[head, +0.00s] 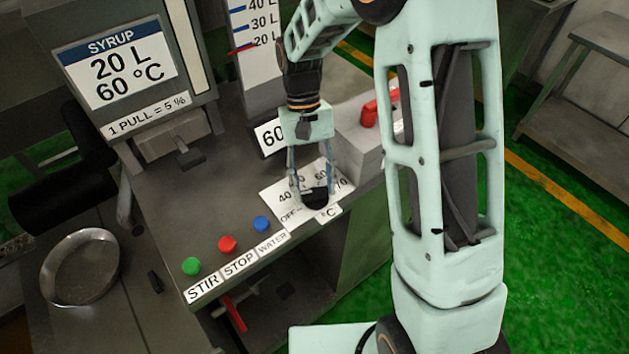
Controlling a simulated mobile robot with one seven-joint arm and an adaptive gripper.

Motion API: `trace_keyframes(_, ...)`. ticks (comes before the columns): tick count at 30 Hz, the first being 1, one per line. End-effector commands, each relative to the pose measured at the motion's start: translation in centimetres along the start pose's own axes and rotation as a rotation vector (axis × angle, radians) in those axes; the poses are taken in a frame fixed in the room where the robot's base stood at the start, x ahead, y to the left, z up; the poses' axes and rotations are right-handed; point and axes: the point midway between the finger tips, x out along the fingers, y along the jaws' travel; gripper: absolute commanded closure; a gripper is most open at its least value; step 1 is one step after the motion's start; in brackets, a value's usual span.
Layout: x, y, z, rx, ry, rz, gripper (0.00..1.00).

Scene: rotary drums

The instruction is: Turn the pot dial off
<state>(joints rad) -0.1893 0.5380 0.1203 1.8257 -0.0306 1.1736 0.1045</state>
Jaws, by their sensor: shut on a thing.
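The pot dial (314,198) is a dark round knob on a white scale plate (273,196) at the right front of the grey counter. The plate shows OFF at its lower left, then 40, 60 and 70, with °C at the bottom. My gripper (314,197) points down over the plate, its two fingers closed around the dial from both sides. The fingers and wrist cover part of the scale, and the direction the dial points cannot be made out.
Green (191,266), red (228,243) and blue (261,224) buttons stand left of the dial, labelled STIR, STOP and WATER. A grey box with a red handle (369,114) is right behind the gripper. A syrup sign (114,67) reads 20 L, 60 °C. A round metal pan (80,267) is at left.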

Motion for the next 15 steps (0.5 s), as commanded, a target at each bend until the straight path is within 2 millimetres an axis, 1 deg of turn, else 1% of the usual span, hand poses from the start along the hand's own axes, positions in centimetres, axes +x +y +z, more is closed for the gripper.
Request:
trace_keyframes(6,-0.01,-0.11,0.04,-0.163,0.001,0.069,0.8)
trace_keyframes(15,0.06,-0.2,0.09,-0.309,0.002,0.129,0.8)
